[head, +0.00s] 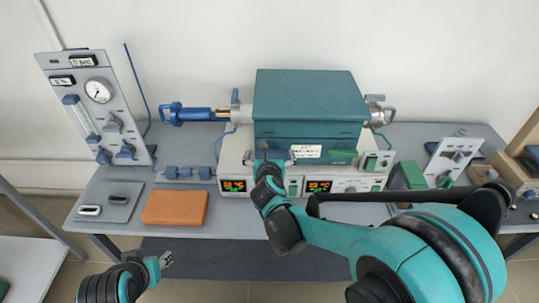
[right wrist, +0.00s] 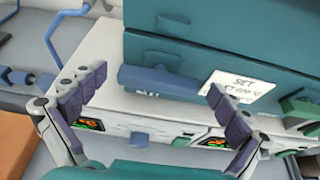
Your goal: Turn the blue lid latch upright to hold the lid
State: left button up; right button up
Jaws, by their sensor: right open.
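The teal tube furnace (head: 305,130) stands at the middle of the bench with its lid (head: 308,97) down. The blue lid latch (right wrist: 160,82) shows in the right wrist view as a bar lying nearly level along the furnace's lower front, left of the white SET label (right wrist: 238,88). In the head view my right gripper mostly hides the latch. My right gripper (head: 266,164) is open at the furnace front; in the right wrist view its fingers stand apart either side of the latch, with nothing held. My left gripper (head: 165,260) is low at the front left, away from the furnace.
Lit displays (head: 318,186) sit on the white base below the furnace. A gauge panel (head: 98,105) stands at the left, near an orange block (head: 175,207). A green block (head: 408,177) and a valve panel (head: 455,158) are at the right. The bench's front left is partly free.

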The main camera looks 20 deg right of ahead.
jog(key=c, duration=1.1)
jog(key=shift+o, duration=0.2)
jog(key=n+h, duration=0.2)
jog(key=n, duration=0.1)
jog(key=shift+a+f+b, duration=0.1)
jog(key=shift+a+b, duration=0.25)
jog(key=shift+b, duration=0.05)
jog(key=shift+w+a+f+n+t+h+b, duration=0.15)
jog(key=shift+n+h+b, duration=0.3)
jog(key=shift+n+h, duration=0.9)
jog(key=shift+s+a+f+n+t+h+b, duration=0.1)
jog(key=shift+f+n+t+h+b, duration=0.3)
jog(key=shift+n, duration=1.7)
jog(key=shift+w+a+f+n+g+h+b, duration=0.1)
jog(key=shift+n+h+b, duration=0.4)
jog(key=shift+n+h, duration=0.9)
jog(key=shift+n+y, duration=0.45)
jog(key=shift+y, duration=0.1)
